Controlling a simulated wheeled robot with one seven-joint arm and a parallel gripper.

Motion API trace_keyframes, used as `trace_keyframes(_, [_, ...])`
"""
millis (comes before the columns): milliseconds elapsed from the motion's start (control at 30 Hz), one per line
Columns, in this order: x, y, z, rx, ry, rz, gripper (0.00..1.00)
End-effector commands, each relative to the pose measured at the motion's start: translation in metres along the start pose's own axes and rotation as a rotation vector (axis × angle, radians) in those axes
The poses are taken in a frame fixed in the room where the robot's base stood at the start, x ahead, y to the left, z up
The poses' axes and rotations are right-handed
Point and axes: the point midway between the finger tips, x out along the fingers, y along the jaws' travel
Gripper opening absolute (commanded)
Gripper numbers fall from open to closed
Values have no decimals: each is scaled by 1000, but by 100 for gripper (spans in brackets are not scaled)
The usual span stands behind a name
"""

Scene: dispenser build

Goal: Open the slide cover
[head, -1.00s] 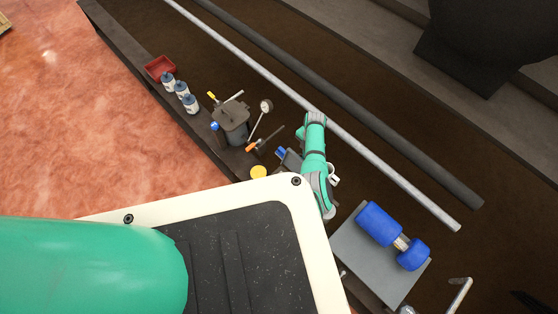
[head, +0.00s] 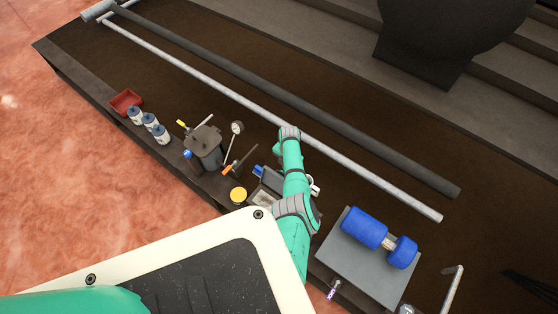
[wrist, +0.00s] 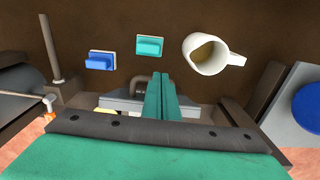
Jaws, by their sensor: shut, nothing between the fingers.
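My gripper (wrist: 161,85) shows in the wrist view as two long teal fingers, shut together with nothing between them. They are above a light grey box-like unit (wrist: 123,103), which has a dark curved handle beside the fingers. The unit also shows in the head view (head: 266,196), partly hidden by my arm. I cannot tell which part is the slide cover, or whether the fingers touch the unit. A blue block (wrist: 100,61) and a teal block (wrist: 150,46), each on a pale plate, lie beyond it. In the head view my arm hides the gripper.
A blue dumbbell-shaped object (head: 365,227) lies on a grey plate at right. A dark canister (head: 206,150), several small bottles (head: 149,122) and a red tray (head: 125,102) stand at left. Long pipes lie behind.

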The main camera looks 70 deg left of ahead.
Motion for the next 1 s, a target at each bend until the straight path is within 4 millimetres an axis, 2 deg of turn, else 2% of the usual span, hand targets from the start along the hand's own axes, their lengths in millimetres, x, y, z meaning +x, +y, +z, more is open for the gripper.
trace_keyframes(400, [-67, 7, -1, -3, 1, 11, 0])
trace_keyframes(600, [-92, 8, -2, -5, 5, 11, 0])
trace_keyframes(733, [-99, 8, -2, -6, 5, 11, 0])
trace_keyframes(1000, [-101, 9, -2, -5, 6, 11, 0])
